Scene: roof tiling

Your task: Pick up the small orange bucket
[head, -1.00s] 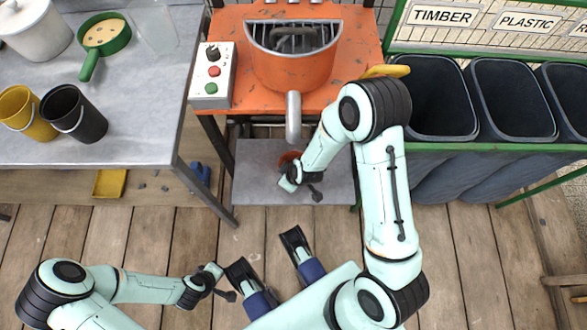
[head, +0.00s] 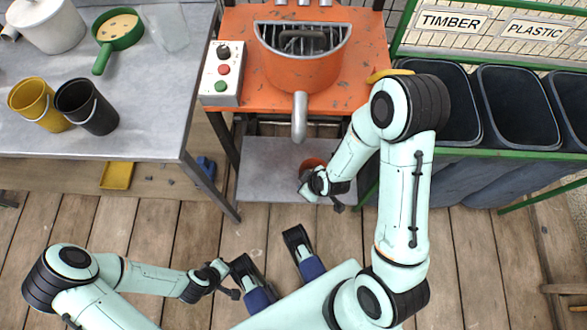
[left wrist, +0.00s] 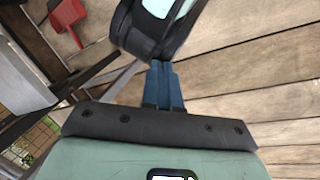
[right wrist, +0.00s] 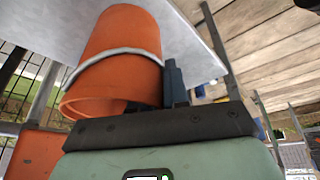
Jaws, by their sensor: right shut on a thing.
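The small orange bucket (head: 312,164) shows beside my right gripper (head: 314,184), over the grey lower shelf under the orange stand. In the right wrist view the bucket (right wrist: 122,50) has a pale handle across its side and lies at a slant in the picture. One blue finger of my right gripper (right wrist: 172,85) shows against its side; the other is hidden behind the bucket. The gripper is shut on it. Whether the bucket touches the shelf I cannot tell. My left gripper (head: 232,280) is low at the left, its fingers together and empty in the left wrist view (left wrist: 163,85).
The orange stand (head: 230,22) holds a large orange pot (head: 300,72) and a control box (head: 222,72) above the shelf (head: 262,180). A grey table (head: 150,130) with yellow and black buckets is left. Dark bins (head: 515,100) stand right. Wooden floor lies in front.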

